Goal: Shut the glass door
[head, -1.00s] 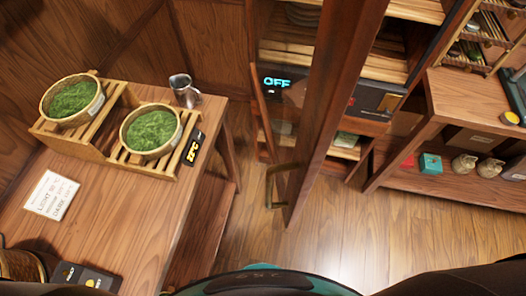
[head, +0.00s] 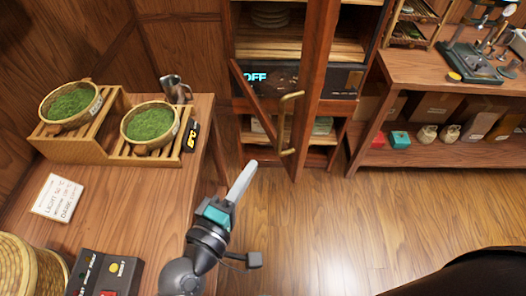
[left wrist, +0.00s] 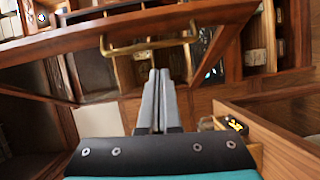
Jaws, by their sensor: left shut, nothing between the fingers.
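The glass door (head: 317,75) of the cabinet stands open, its wooden frame jutting toward me. Its brass handle (head: 285,125) is on the door's lower part. My left gripper (head: 242,181) is shut and empty, in front of and below the handle, left of it in the head view. In the left wrist view the closed fingers (left wrist: 159,90) point toward the handle (left wrist: 125,49), which crosses just beyond the tips. I cannot tell whether they touch, but the head view shows a gap. My right gripper is not in view.
The cabinet (head: 342,135) holds a dark unit with a lit display. A table (head: 120,205) with two baskets of green leaves (head: 70,103) is at left. A shelf table (head: 430,80) stands right. The wooden floor (head: 330,230) between is clear.

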